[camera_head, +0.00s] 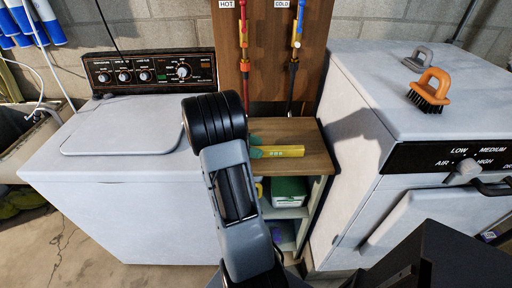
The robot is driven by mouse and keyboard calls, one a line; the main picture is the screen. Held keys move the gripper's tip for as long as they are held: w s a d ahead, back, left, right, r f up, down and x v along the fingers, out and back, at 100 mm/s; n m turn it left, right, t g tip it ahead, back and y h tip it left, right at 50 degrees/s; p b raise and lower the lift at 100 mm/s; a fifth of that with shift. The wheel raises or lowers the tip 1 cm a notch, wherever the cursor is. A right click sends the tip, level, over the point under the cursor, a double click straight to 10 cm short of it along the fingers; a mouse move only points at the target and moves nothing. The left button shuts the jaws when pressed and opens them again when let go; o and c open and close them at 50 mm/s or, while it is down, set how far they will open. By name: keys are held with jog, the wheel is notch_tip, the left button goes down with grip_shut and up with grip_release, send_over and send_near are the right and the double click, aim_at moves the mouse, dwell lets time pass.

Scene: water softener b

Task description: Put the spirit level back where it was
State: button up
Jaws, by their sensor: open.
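The yellow spirit level (286,152) lies on the wooden top of the small shelf unit (312,163), between the washer and the dryer. Its right part shows, with small green marks; its left end is hidden behind my arm. My gripper (257,145) is mostly hidden behind my arm links. Only its teal fingertips show, at the left part of the level. The gripper is open. I cannot tell whether the fingers touch the level.
The white washer (118,138) stands left and the dryer (365,100) right, with an orange brush (430,88) and a grey handle-shaped item (417,59) on top. Hot and cold valves (297,30) hang on the board behind. A green box (289,190) sits on the shelf below.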

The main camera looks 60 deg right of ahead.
jog(key=v, duration=1.2)
jog(key=shift+s+r, duration=0.1)
jog(key=shift+r, duration=0.05)
jog(key=shift+a+r+t, duration=0.1)
jog(key=shift+a+t, duration=0.2)
jog(key=shift+a, duration=0.1)
jog(key=s+a+m+t+y, duration=0.3)
jog(key=a+t, duration=0.4)
jog(key=a, duration=0.6)
jog(key=s+a+m+t+y, duration=0.4)
jog(key=a+t, duration=0.3)
jog(key=a, duration=0.7)
jog(key=shift+a+y, duration=0.15)
jog(key=shift+y, duration=0.35)
jog(key=shift+s, duration=0.1)
notch_tip(320, 180, up, 4)
jog(key=p, duration=0.3)
